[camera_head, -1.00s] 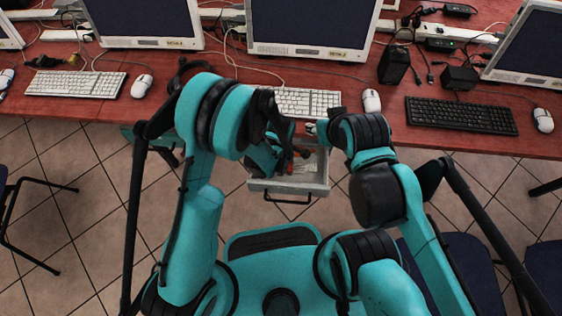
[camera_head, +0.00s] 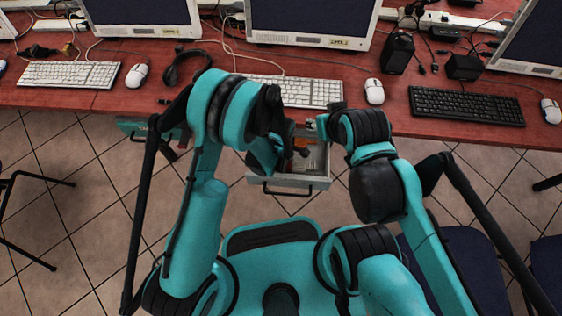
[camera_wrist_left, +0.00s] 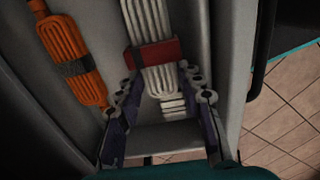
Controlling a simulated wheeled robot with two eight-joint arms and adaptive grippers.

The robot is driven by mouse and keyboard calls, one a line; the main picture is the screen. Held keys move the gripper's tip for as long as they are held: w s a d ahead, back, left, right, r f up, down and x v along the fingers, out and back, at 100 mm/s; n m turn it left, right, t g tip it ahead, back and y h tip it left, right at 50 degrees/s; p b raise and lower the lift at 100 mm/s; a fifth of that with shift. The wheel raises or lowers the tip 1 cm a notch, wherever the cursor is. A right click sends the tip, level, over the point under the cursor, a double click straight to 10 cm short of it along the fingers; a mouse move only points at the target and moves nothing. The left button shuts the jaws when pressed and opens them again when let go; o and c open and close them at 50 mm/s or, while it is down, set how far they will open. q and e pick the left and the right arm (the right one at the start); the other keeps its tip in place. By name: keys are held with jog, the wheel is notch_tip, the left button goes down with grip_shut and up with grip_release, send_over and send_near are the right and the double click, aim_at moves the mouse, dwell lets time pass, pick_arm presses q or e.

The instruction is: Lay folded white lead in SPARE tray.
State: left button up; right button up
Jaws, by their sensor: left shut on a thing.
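The white lead (camera_wrist_left: 143,18) is folded into a flat bundle with a red band (camera_wrist_left: 153,53) around it. In the left wrist view my left gripper (camera_wrist_left: 160,82) is shut on it near the band, one finger each side. The bundle is over a compartment of the open grey drawer (camera_wrist_left: 200,30); I cannot tell whether it touches the floor. In the head view the drawer (camera_head: 288,184) sticks out under the desk, and my left arm hides the left gripper's tips. My right gripper (camera_head: 323,127) is near the desk's front edge, its jaws unclear. No SPARE label is readable.
The red desk (camera_head: 225,75) above holds a white keyboard (camera_head: 295,91), a mouse (camera_head: 374,91) and headphones (camera_head: 187,68). Tiled floor is below.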

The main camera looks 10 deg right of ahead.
pick_arm(q)
jog(key=o, duration=1.3)
jog(key=shift+r, duration=0.1)
notch_tip(320, 180, up, 9)
jog(key=p, duration=0.5)
